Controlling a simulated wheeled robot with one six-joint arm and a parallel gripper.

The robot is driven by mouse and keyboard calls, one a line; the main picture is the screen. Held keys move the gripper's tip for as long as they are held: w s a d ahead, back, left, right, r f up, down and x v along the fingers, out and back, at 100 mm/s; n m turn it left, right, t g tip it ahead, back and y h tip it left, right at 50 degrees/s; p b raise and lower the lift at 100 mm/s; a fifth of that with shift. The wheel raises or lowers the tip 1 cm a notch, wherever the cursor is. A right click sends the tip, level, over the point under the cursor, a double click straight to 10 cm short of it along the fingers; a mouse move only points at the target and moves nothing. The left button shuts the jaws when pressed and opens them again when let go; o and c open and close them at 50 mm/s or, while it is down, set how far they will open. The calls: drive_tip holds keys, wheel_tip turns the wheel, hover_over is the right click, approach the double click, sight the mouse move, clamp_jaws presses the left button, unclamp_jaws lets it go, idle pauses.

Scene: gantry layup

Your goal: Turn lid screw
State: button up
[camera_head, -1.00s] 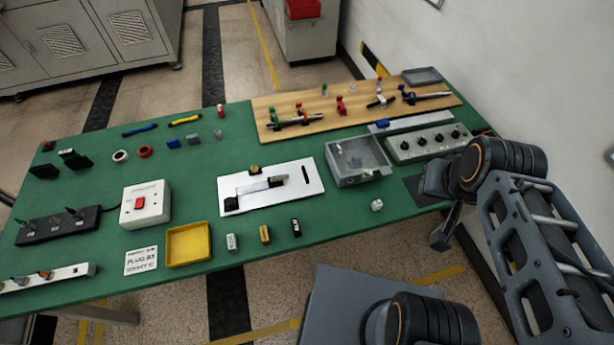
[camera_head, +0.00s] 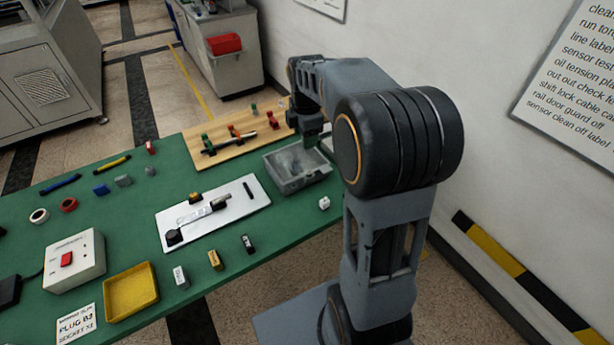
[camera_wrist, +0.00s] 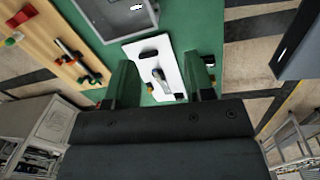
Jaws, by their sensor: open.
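A grey rectangular box (camera_head: 297,184) stands at the right side of the green table. It also shows at the top of the wrist view (camera_wrist: 128,33), with a small bright spot on it. I cannot make out a lid screw for certain. My gripper (camera_head: 313,136) hangs pointing down by the box's back right edge in the head view, partly hidden by my arm. In the wrist view my gripper (camera_wrist: 163,82) has its two fingers wide apart with nothing held between them. I cannot tell whether the gripper touches the box.
A white plate (camera_head: 240,203) with a lever lies left of the box. A wooden board (camera_head: 190,148) with clamps lies behind it. A yellow tray (camera_head: 131,292) stands at the front. The wall is close on the right.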

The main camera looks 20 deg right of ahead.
sight(309, 173)
drive_tip(key=w+d+f+n, duration=0.1)
drive_tip(key=f, duration=0.5)
drive_tip(key=w+d+f+n, duration=0.1)
drive_tip(key=f+n, duration=0.1)
drive_tip(key=f, duration=0.5)
drive_tip(key=w+d+f+n+g, duration=0.1)
drive_tip(key=w+f+n, duration=0.1)
drive_tip(key=f, duration=0.4)
drive_tip(key=shift+w+f, duration=0.1)
drive_tip(key=shift+f, duration=0.1)
